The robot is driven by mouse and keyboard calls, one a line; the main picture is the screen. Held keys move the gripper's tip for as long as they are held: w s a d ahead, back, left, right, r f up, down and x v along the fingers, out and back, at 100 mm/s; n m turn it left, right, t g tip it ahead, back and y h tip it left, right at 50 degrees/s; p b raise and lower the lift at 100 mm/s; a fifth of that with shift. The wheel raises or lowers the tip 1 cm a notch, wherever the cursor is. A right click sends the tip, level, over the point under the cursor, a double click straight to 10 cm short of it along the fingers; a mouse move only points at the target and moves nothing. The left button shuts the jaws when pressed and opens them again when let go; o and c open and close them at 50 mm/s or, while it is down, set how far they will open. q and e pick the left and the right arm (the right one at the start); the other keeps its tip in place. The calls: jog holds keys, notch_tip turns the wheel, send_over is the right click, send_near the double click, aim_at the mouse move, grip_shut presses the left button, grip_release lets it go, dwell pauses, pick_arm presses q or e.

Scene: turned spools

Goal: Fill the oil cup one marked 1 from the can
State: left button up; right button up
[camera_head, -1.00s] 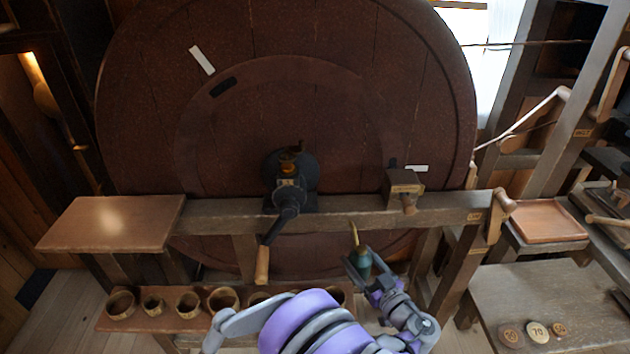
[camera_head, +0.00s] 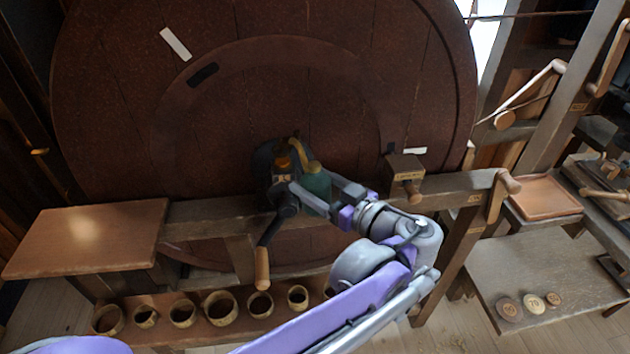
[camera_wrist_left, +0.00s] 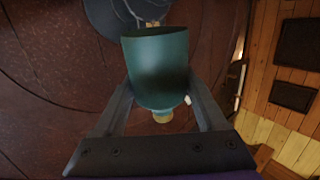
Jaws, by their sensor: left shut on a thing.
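My left gripper (camera_head: 330,193) is shut on the green oil can (camera_head: 318,185), which has a brass spout (camera_head: 298,150). The can also fills the middle of the left wrist view (camera_wrist_left: 158,65), between both fingers. In the head view the can is beside the crank hub, with its spout near the brass oil cup (camera_head: 284,161) on top of the dark bearing block (camera_head: 281,182). The marking on the block is too small to read surely. I cannot tell whether oil flows. My right gripper does not show.
The big dark wheel (camera_head: 150,120) stands behind the wooden beam. A crank handle (camera_head: 262,268) hangs below the hub. A wooden block (camera_head: 404,168) with a peg sits on the beam to the right. Several round pots stand on a low shelf, one at the left (camera_head: 107,319).

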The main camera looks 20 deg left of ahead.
aim_at(306, 160)
pick_arm(q)
jog(key=shift+w+a+r+g+h+p, duration=0.55)
jog(key=shift+a+r+h+p, duration=0.3)
jog(key=shift+h+p, duration=0.35)
jog(key=shift+w+a+r+g+h+p, duration=0.3)
jog(key=shift+h+p, duration=0.2)
jog(key=shift+h, duration=0.2)
jog(key=shift+w+a+r+m+g+h+p, duration=0.15)
jog(key=shift+a+r+m+g+h+p, duration=0.15)
jog(key=shift+h, duration=0.3)
jog(key=shift+w+a+r+m+g+h+p, duration=0.1)
jog(key=shift+w+a+r+g+h+p, duration=0.1)
jog(key=shift+g+h+p, duration=0.3)
jog(key=shift+f+h, duration=0.1)
jog(key=shift+h, duration=0.4)
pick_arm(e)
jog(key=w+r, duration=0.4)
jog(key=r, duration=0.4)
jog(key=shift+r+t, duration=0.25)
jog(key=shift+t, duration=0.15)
pick_arm(q)
jog(key=shift+s+d, duration=0.1)
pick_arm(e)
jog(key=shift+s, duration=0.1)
